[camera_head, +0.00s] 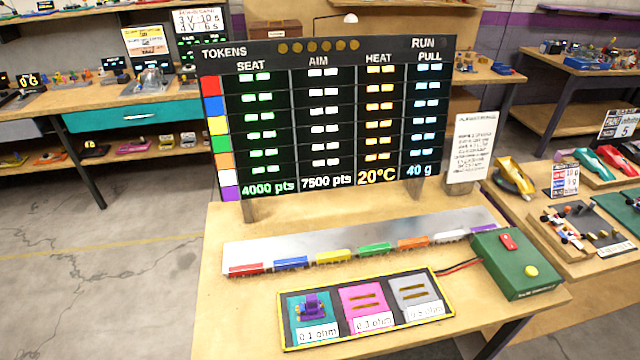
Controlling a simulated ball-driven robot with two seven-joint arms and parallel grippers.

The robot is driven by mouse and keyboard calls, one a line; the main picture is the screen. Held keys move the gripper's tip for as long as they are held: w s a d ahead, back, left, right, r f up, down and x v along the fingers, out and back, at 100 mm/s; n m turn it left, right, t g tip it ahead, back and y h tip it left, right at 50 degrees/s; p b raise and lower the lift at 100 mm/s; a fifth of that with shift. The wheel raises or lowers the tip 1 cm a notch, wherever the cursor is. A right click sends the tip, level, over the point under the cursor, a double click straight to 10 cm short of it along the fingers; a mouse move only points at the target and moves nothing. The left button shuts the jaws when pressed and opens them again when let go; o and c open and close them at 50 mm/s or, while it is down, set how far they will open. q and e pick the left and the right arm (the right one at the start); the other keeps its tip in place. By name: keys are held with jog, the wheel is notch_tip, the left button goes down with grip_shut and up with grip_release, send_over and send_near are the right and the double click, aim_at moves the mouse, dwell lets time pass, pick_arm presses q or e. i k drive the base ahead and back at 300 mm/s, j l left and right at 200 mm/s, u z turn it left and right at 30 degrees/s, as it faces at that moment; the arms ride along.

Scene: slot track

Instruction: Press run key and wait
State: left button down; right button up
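A green box (518,266) stands at the right end of the front table. On its top are a red key or switch (508,242) and a round yellow button (531,271). The box's lettering is too small to read, so I cannot tell which one is the run key. A dark board (320,130) behind has TOKENS and RUN at its top and columns SEAT, AIM, HEAT and PULL. Its rows show only short glowing dashes. The bottom line reads 4000 pts, 7500 pts, 20°C and 40 g. Neither gripper is in view.
A yellow-edged tray (447,293) holds teal, pink and grey pads; a purple piece (312,306) sits on the teal one. Red and black wires join tray and box. A metal strip (340,240) carries several coloured blocks. A side table with model cars (515,176) stands right.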

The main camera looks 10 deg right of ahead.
aim_at(531, 271)
jog(key=z, duration=1.75)
